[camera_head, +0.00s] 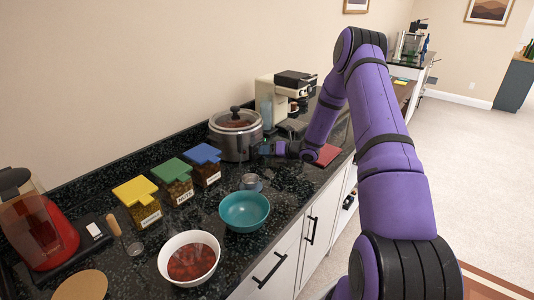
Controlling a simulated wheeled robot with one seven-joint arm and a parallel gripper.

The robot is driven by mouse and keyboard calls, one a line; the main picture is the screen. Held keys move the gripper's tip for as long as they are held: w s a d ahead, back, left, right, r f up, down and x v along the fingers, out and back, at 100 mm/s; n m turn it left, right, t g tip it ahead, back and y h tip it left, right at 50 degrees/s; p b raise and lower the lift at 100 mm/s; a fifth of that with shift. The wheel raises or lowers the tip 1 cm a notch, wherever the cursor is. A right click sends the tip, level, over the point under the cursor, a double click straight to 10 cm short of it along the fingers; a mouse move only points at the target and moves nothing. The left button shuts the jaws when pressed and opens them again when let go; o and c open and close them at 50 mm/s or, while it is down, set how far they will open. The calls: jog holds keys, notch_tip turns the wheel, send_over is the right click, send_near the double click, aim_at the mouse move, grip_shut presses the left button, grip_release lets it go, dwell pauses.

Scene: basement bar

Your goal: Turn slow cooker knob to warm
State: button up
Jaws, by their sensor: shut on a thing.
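The slow cooker (238,145) is a silver pot with a dark base. It stands on the black countertop against the wall, with a glass lid (236,121) and a black lid handle on top. My purple arm reaches down to its right side. My gripper (264,148) is at the lower right side of the cooker, pointing left towards its front, and is shut on the slow cooker knob. The knob itself is hidden by the gripper, and its setting cannot be read.
A coffee maker (287,94) stands behind the cooker. Yellow, green and blue-lidded jars (172,170), a teal bowl (244,211), a white bowl (190,238) and a red appliance (45,240) stand nearer. Open floor lies right.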

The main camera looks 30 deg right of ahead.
jog(key=n+h, duration=0.1)
jog(key=n, duration=0.1)
jog(key=n+h, duration=0.1)
jog(key=shift+s+a+n+h, duration=0.1)
jog(key=shift+a+n+h, duration=0.1)
jog(key=shift+n+h, duration=0.15)
jog(key=n+h, duration=0.2)
jog(key=n, duration=0.1)
jog(key=shift+a+t, duration=0.1)
jog(key=shift+t, duration=0.3)
jog(key=n+t+h, duration=0.1)
jog(key=n+h, duration=0.1)
jog(key=n, duration=0.1)
jog(key=shift+s+a+f+n, duration=0.1)
jog(key=shift+n, duration=0.25)
jog(key=shift+n+t+h, duration=0.8)
jog(key=shift+n+h, duration=0.05)
jog(key=shift+n, duration=0.55)
jog(key=o, duration=0.9)
jog(key=v, duration=1.1)
